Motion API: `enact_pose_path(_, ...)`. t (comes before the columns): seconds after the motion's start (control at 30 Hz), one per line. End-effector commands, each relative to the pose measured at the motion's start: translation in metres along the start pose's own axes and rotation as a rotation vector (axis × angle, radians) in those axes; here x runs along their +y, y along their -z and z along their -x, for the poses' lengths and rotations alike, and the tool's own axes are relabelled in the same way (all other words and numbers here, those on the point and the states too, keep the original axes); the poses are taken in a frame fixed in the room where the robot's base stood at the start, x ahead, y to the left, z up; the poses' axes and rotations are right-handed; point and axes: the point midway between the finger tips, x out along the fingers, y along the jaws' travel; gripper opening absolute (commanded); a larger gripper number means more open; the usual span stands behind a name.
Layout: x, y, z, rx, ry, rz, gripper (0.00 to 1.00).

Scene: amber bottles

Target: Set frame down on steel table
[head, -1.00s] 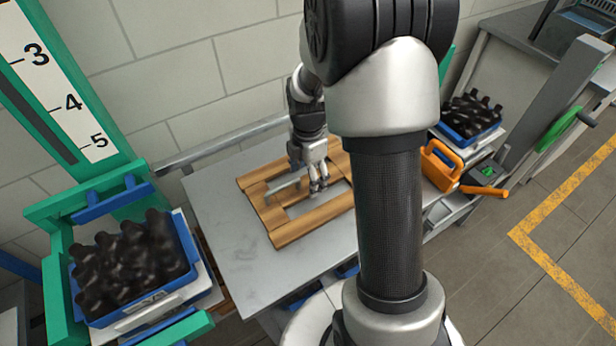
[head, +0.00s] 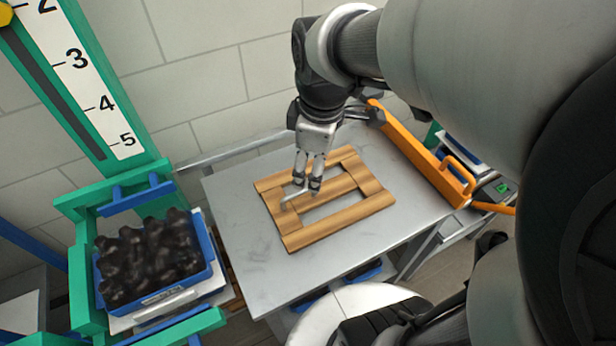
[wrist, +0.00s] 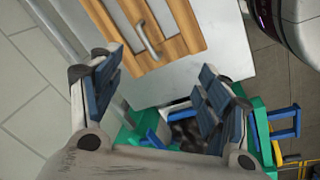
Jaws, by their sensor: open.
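The wooden frame (head: 345,218) lies flat on the steel table (head: 235,232). It is a rectangle of brown slats around an opening, with a grey metal handle (head: 292,198) on its left part. My gripper (head: 308,188) points down and overlaps the frame near the handle in the head view. In the wrist view my gripper (wrist: 162,80) has its two dark-padded fingers wide apart with nothing between them. There the frame (wrist: 185,30) and its handle (wrist: 147,40) lie beyond the fingertips, apart from them.
A blue crate of dark amber bottles (head: 150,262) stands in a green stand (head: 82,255) left of the table. An orange bar (head: 425,160) runs along the table's right side. A metal rail (head: 230,150) runs behind. The table's front-left surface is bare.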

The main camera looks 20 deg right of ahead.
Motion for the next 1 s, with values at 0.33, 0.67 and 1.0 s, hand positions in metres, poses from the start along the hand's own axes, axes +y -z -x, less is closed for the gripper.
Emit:
enact_pose_path(0.33, -0.099, -0.025, 0.055, 0.176, -0.079, -0.708, 0.70)
enact_pose_path(0.67, -0.117, -0.033, 0.057, 0.220, -0.071, -0.879, 0.70)
enact_pose_path(1.0, -0.116, -0.033, 0.057, 0.220, -0.071, -0.876, 0.70)
